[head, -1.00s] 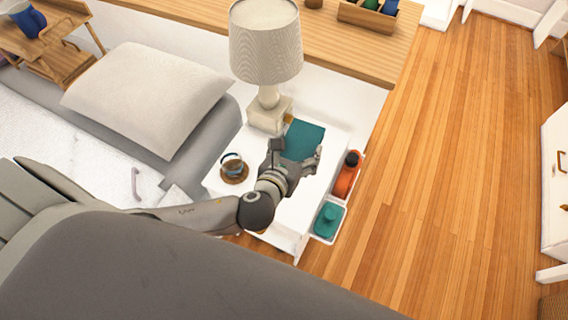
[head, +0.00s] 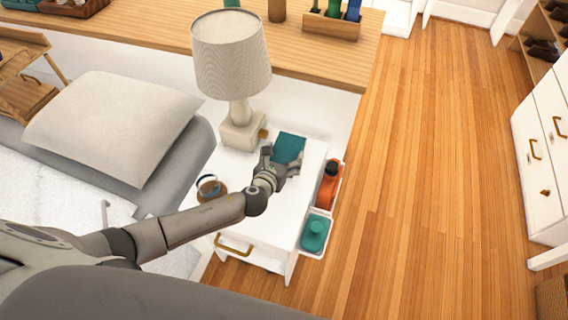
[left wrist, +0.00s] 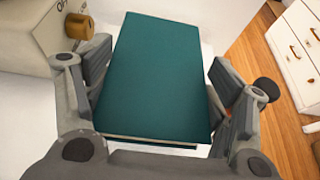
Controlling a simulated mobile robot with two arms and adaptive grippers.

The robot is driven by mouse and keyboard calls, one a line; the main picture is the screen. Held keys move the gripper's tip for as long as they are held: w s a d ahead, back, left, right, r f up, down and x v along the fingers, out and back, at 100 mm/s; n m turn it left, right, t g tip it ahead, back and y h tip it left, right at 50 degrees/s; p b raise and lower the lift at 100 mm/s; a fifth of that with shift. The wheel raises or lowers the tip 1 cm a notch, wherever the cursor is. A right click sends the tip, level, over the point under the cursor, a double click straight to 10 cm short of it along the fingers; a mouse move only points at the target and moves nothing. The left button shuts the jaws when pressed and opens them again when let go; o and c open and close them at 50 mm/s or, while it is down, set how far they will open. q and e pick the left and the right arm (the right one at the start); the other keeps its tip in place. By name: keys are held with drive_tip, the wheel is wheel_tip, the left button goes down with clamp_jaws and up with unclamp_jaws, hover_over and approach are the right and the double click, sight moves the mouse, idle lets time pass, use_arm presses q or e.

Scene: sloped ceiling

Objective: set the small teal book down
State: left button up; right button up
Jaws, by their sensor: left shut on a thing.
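The small teal book (head: 289,147) is over the back part of the white nightstand (head: 285,210), beside the lamp base. My left gripper (head: 282,157) is shut on the book, which extends beyond the fingers. In the left wrist view the teal book (left wrist: 158,75) lies between the two fingers of my left gripper (left wrist: 160,82), cover facing the camera. The white top shows around it. I cannot tell whether the book touches the nightstand. My right gripper is not in view.
A table lamp (head: 232,60) stands left of the book. The nightstand's front top looks clear.

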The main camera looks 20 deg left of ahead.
use_arm(q)
drive_tip(key=shift+w+f, duration=0.45)
drive_tip(key=shift+f, duration=0.1)
drive_tip(key=shift+f+b, duration=0.7)
drive_tip(key=shift+f, duration=0.75)
drive_tip(key=shift+f, duration=0.15)
drive_tip(key=o, duration=1.3)
